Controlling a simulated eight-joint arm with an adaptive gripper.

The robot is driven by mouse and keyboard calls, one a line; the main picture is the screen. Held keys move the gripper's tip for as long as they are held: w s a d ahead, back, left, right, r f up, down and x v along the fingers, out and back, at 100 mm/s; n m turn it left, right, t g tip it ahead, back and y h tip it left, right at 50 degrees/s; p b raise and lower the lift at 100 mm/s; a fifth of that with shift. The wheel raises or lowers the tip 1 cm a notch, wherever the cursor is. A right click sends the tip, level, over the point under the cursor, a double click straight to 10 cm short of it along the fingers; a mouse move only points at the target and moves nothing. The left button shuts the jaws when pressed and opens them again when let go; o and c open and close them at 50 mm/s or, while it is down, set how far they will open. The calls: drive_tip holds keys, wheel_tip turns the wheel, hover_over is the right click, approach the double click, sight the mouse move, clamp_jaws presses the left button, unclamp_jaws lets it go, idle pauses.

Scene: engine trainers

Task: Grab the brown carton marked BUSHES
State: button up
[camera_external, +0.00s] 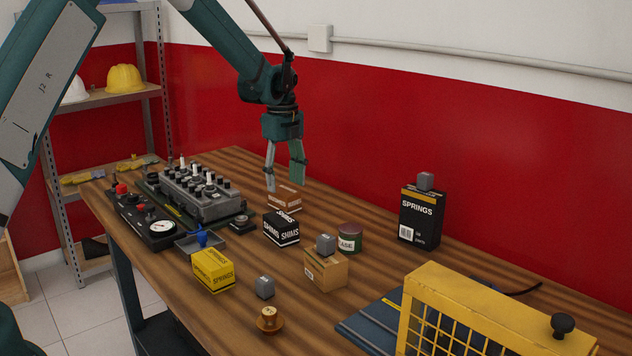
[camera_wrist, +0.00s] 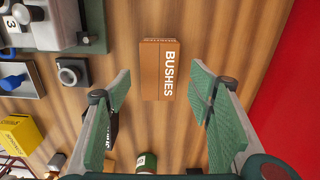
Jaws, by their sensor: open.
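The brown carton marked BUSHES (camera_wrist: 158,70) lies on the wooden table, its white lettering running along its right side in the wrist view. In the external view it is the small brown box with a white band (camera_external: 285,201), behind the black SHIMS box. My gripper (camera_external: 284,180) is open above this carton and points down, its fingers empty. In the wrist view the carton shows between and slightly beyond the spread green fingers (camera_wrist: 160,88), with bare table on both sides of it. I cannot tell the exact height left between fingertips and carton.
The black SHIMS box (camera_external: 281,228) stands close in front. A green tin (camera_external: 349,239), a tan carton (camera_external: 326,271) with a grey cube on top, and a yellow SPRINGS box (camera_external: 213,270) stand nearer. An engine trainer (camera_external: 200,190) is left. The table behind the carton is clear.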

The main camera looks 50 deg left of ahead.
sight(284, 190)
drive_tip(key=shift+f, duration=0.15)
drive_tip(key=shift+f, duration=2.45)
drive_tip(key=c, duration=1.1)
